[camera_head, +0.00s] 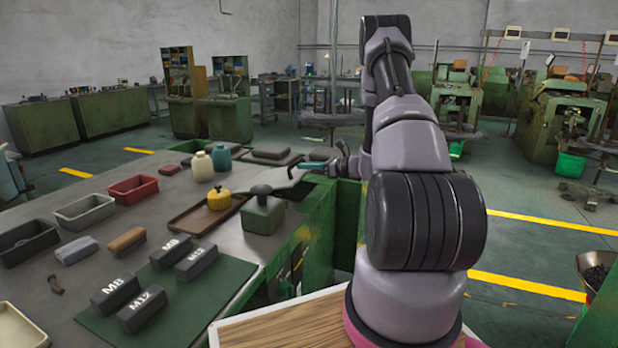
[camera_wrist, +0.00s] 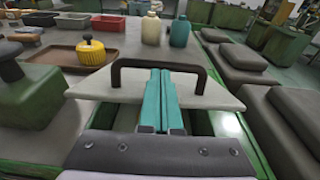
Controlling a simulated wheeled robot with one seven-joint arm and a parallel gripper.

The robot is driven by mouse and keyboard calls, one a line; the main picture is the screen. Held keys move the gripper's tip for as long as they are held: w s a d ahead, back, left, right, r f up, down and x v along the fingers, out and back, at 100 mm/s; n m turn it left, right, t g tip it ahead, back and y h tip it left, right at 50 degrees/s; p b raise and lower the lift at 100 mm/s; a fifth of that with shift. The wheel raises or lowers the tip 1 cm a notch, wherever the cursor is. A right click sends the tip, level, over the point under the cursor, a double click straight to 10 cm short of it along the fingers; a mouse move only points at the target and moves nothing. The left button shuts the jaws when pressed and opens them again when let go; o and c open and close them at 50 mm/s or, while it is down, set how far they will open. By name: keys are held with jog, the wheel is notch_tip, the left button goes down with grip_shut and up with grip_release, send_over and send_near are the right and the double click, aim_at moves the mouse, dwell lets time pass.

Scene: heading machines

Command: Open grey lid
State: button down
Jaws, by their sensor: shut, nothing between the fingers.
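The grey lid (camera_wrist: 95,85) is a flat pale plate with a dark arched handle (camera_wrist: 158,64) on top. In the head view the lid (camera_head: 283,179) is at the far right part of the bench, partly hidden by other things. My gripper (camera_wrist: 160,72) has teal fingers pressed together, with nothing between them. The fingertips are at the handle, just below its bar in the wrist view; I cannot tell whether they touch it. In the head view my gripper (camera_head: 318,164) is low over the lid, and the arm hides some of the area.
A green block with a dark knob (camera_head: 263,215), a yellow pot (camera_head: 219,198) on a brown tray (camera_head: 190,222) and bottles (camera_head: 203,167) stand near the lid. Dark grey pads (camera_wrist: 240,80) lie along the right side in the wrist view. Labelled blocks (camera_head: 115,291) sit on a green mat.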

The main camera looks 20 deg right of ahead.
jog(key=w+a+r+g+h, duration=0.2)
jog(key=w+a+r, duration=0.1)
jog(key=r, duration=0.2)
jog(key=w+a+r+g+h, duration=0.2)
jog(key=w+a+r, duration=0.1)
jog(key=r, duration=0.3)
jog(key=w+a+r+g+h, duration=0.4)
jog(key=w+a, duration=0.6)
jog(key=shift+w+a+r, duration=0.3)
jog(key=shift+a+r, duration=0.1)
